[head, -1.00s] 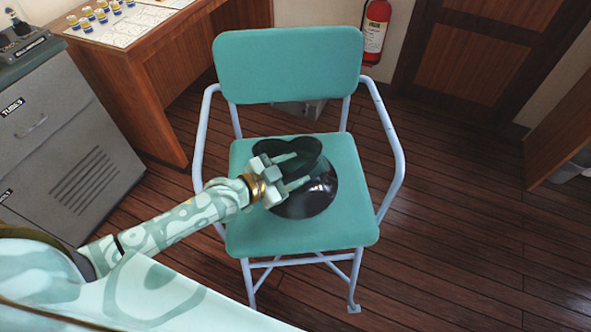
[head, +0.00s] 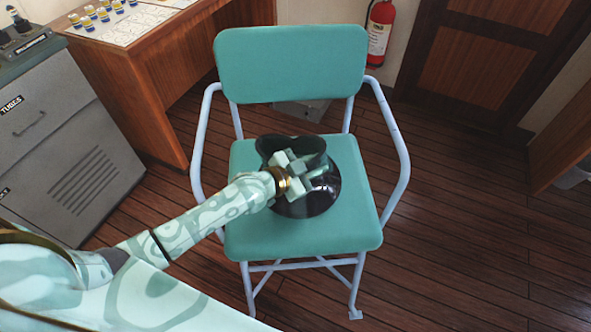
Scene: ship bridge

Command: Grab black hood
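The black hood (head: 322,198) is a dark, glossy, round piece with a raised, curved rim. It sits on the teal seat of the chair (head: 345,236). My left gripper (head: 310,170) is over the hood, its fingers at the raised rim and overlapping the dark surface. The fingers are foreshortened, and I cannot tell whether they are closed on the rim. The gripper and wrist hide part of the hood's left and middle. My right gripper is not in view.
The chair has pale metal armrests (head: 402,150) on both sides and a teal backrest (head: 290,62) behind. A grey cabinet (head: 60,150) and a wooden desk (head: 150,90) stand at left. Wooden floor at right is clear. A red fire extinguisher (head: 380,35) hangs behind.

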